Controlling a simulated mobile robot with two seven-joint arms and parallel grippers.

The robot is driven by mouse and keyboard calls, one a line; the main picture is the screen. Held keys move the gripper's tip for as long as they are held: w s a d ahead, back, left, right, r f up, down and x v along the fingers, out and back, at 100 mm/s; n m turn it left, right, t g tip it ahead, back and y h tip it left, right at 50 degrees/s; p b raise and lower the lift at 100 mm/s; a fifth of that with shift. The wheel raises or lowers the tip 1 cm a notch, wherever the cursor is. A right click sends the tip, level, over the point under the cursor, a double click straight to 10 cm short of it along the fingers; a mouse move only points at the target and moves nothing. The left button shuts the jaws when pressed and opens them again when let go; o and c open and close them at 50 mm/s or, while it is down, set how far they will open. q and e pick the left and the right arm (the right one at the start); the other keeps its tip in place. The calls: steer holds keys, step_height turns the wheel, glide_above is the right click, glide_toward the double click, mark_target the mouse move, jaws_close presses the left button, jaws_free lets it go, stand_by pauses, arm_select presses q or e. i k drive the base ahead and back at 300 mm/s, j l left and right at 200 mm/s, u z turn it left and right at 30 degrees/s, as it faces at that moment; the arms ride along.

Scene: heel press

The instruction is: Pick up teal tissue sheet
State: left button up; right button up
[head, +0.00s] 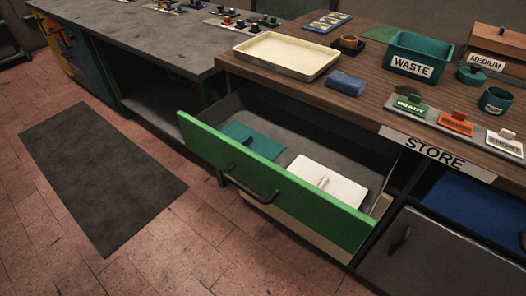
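A teal sheet (262,147) lies flat in the open drawer (304,132), on the left side, close behind the green drawer front (285,184). The drawer front hides part of its near edge. A white sheet (341,189) with a small raised tab lies to its right in the same drawer. Neither of my grippers is in the head view.
The drawer front has a dark handle (250,187). Above the drawer, the wooden counter (340,92) holds a cream tray (287,56), a blue block (345,81), a WASTE bin (417,55) and several labelled blocks. A dark mat (103,172) lies on open floor at left.

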mark_target(258, 142)
steer(key=k, duration=0.5)
steer(key=k+z, duration=0.15)
steer(key=z, duration=2.75)
steer(key=k+j+z, duration=0.2)
steer(key=j, duration=0.25)
steer(key=k+j+z, duration=0.2)
steer(key=j, duration=0.2)
steer(key=k+j+z, duration=0.25)
steer(key=k+j, duration=0.4)
steer(key=j, duration=0.15)
steer(key=k+j, duration=0.4)
steer(key=j, duration=0.15)
steer(key=k+j, duration=0.4)
steer(key=j, duration=0.15)
